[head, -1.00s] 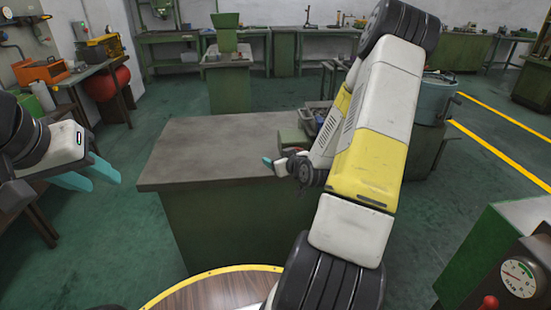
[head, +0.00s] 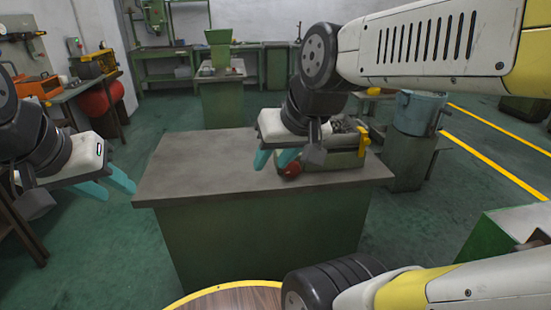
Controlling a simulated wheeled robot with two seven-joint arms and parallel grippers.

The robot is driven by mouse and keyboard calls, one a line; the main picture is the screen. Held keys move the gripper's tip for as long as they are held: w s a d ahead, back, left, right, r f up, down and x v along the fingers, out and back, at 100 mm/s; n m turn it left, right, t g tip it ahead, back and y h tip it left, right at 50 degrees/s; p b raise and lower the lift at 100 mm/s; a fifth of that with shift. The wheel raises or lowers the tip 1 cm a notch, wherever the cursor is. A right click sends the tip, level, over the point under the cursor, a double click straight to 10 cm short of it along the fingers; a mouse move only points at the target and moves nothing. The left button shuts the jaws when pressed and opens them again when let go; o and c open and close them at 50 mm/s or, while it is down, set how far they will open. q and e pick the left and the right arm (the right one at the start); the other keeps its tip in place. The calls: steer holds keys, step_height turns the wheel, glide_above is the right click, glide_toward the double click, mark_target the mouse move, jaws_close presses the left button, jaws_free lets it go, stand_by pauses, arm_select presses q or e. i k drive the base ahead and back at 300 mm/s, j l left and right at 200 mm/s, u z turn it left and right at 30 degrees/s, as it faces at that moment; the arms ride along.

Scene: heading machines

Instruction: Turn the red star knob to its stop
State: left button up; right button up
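A small red knob (head: 292,169) shows at the left end of the green machine (head: 335,160) on the table; it is too small to make out its star shape. My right gripper (head: 275,159) has its teal fingers apart, pointing down just left of the knob, and nothing shows between them. I cannot tell whether a finger touches the knob. My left gripper (head: 109,185) hangs in the air left of the table, fingers apart and empty.
The grey tabletop (head: 195,170) is bare on its left. A yellow part (head: 363,141) stands at the machine's right end. A blue-grey pot (head: 418,112) stands behind on the right. A green cabinet (head: 490,235) stands at lower right, partly behind my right arm.

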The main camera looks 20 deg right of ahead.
mark_target(293, 169)
steer(key=i+j+z, duration=0.1)
steer(key=z, duration=0.3)
steer(key=j+z, duration=0.1)
steer(key=z, duration=0.3)
steer(key=i+j+z, duration=0.1)
steer(key=z, duration=0.3)
steer(key=j+z, duration=0.2)
steer(key=z, duration=0.2)
steer(key=j+z, duration=0.3)
steer(key=j, duration=0.45)
steer(key=j+z, duration=0.25)
steer(key=j, duration=1.05)
